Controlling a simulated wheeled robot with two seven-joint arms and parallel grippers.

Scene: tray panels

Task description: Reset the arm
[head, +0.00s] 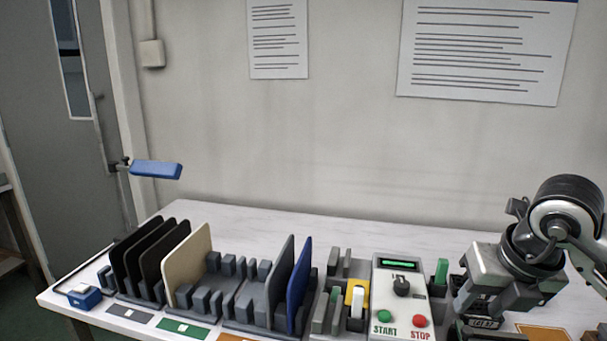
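My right arm comes in at the right edge, and its gripper (488,312) points down over the right end of the white table (345,222). Its fingertips are low in the picture and partly hidden, so I cannot tell whether they are open or shut. A small dark labelled part (486,323) shows at the gripper's lower end. My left gripper is not in view.
A grey slotted rack holds several dark panels (140,250), a cream panel (188,262), a grey panel (280,275) and a blue panel (299,285). A control box (400,285) with START and STOP buttons stands left of my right gripper. The table's back strip is clear.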

